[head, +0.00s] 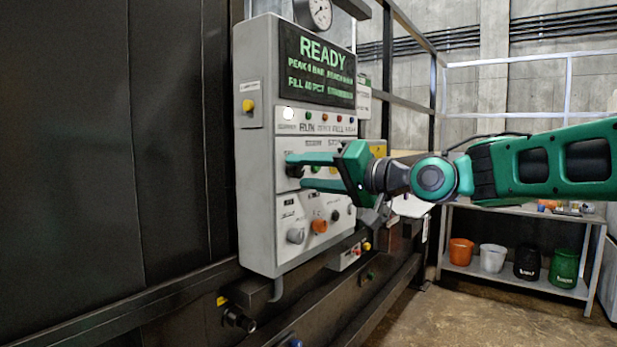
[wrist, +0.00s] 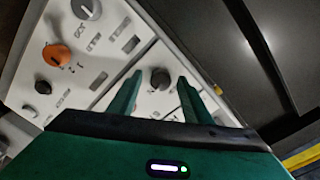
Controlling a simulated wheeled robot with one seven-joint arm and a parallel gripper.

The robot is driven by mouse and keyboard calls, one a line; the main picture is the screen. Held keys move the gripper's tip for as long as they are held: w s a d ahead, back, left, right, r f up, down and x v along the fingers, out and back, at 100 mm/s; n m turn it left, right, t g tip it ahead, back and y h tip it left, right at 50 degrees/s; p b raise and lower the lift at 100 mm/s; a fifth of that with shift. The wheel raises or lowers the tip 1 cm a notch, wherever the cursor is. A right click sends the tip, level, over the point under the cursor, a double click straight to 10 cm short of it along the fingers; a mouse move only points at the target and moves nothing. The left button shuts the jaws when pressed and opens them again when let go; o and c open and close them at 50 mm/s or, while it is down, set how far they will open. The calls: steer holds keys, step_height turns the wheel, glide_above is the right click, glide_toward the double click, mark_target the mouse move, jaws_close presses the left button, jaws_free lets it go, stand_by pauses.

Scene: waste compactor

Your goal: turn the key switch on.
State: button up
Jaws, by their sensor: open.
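The grey control panel (head: 257,200) stands upright on the left of the head view. My gripper (head: 296,171) is at its middle row, coming from the right, with its two green fingers apart. In the wrist view this dark switch (wrist: 160,78) shows between the open fingertips of my gripper (wrist: 158,82), with a finger on either side. I cannot tell whether the fingers touch it, nor its exact turn.
Below are a grey knob (head: 296,236), an orange knob (head: 319,226) and a black knob (head: 335,215). The screen (head: 316,66) above reads READY. A yellow button (head: 248,106) is on the panel's left side. A shelf with several buckets (head: 461,251) stands at right.

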steer(key=v, duration=1)
steer(key=shift+d, duration=0.35)
steer(key=shift+s, duration=0.15)
